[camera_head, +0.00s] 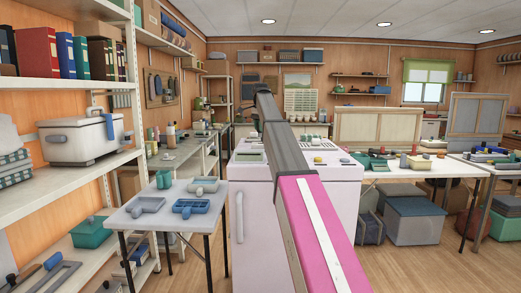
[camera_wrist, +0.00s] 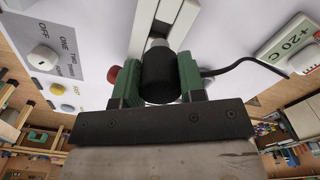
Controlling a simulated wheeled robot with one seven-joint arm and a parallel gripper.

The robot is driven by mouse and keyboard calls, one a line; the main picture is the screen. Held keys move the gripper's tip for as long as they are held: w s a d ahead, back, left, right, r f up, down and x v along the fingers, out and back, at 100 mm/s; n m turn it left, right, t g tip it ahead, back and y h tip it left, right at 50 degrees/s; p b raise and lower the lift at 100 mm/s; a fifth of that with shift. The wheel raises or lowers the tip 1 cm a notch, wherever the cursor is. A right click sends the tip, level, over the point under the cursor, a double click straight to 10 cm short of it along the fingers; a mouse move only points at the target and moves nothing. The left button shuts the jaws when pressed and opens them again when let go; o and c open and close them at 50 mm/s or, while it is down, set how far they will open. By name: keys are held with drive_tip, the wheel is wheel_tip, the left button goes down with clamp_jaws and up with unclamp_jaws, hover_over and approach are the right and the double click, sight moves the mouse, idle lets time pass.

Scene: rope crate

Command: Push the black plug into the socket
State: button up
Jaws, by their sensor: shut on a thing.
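In the wrist view my gripper (camera_wrist: 160,82) is shut on the black plug (camera_wrist: 160,80), a short dark cylinder between its two green fingers. A thin black cable (camera_wrist: 235,68) runs off to the right, partly behind the right finger. Just past the plug's far end is a pale grey round piece (camera_wrist: 157,43), in line with the plug, on a white raised strip. I cannot tell whether that piece is the socket or part of the plug, nor how deep the plug sits. In the head view my arm hides the gripper and plug.
Around the gripper is a white panel with a grey dial plate and white knob (camera_wrist: 43,58), a red knob (camera_wrist: 113,73) and a green-framed "+20 C" display (camera_wrist: 290,45). In the head view, a small table with blue trays (camera_head: 195,207) stands left of the white cabinet (camera_head: 250,205).

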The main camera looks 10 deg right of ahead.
drive_tip(key=shift+f, duration=1.25)
drive_tip(key=shift+f, duration=1.5)
idle(1.5)
drive_tip(key=o, duration=1.1)
drive_tip(key=shift+r, duration=0.1)
wheel_tip(320, 180, up, 10)
drive_tip(key=shift+r, duration=0.35)
